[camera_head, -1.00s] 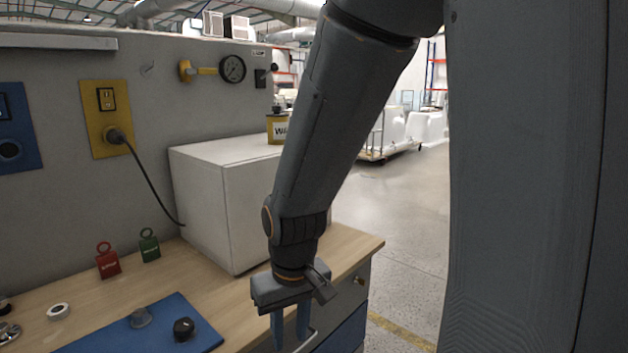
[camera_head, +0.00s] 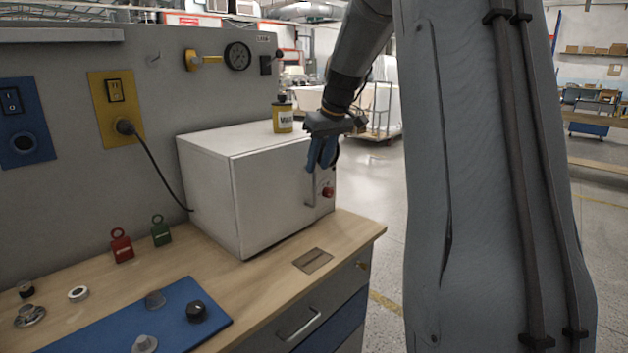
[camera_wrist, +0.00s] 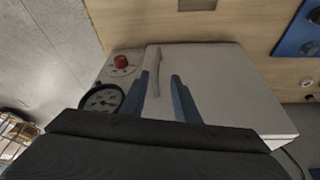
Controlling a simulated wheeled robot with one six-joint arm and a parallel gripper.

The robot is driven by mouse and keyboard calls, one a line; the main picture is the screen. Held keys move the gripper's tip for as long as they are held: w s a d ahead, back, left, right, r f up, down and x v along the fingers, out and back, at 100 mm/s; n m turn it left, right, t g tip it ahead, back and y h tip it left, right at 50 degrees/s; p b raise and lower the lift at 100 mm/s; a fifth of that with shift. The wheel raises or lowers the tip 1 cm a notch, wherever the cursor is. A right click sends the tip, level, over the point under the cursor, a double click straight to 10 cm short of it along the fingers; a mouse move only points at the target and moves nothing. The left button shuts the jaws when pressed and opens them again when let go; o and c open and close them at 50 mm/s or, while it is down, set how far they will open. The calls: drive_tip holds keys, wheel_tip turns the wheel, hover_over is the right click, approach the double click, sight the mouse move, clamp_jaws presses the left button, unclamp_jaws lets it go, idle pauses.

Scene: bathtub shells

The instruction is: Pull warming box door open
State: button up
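The white warming box (camera_head: 245,190) stands on the wooden bench with its door (camera_head: 275,198) shut. A vertical bar handle (camera_head: 311,190) is near the door's right edge, left of a red button (camera_head: 328,191). My gripper (camera_head: 320,168) is at the upper part of the handle, blue fingers pointing down. In the wrist view my gripper (camera_wrist: 160,75) is open, its fingers apart. The handle (camera_wrist: 157,62) shows between and just beyond the fingertips there. I cannot tell whether a finger touches it. The red button (camera_wrist: 121,62) and a round gauge (camera_wrist: 102,98) lie to the left.
A yellow-labelled can (camera_head: 283,117) stands on the box. A drawer handle (camera_head: 300,325) is below the bench edge. Open floor lies right.

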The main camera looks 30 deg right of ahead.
sight(315, 176)
drive_tip(key=shift+w+p+x, duration=0.15)
drive_tip(key=shift+p+x, duration=0.35)
drive_tip(key=shift+x, duration=1.35)
drive_tip(key=shift+w+p+x, duration=0.15)
drive_tip(key=shift+p+x, duration=0.35)
drive_tip(key=shift+x, duration=1.4)
drive_tip(key=shift+d+r, duration=0.1)
drive_tip(key=shift+d, duration=0.15)
clamp_jaws()
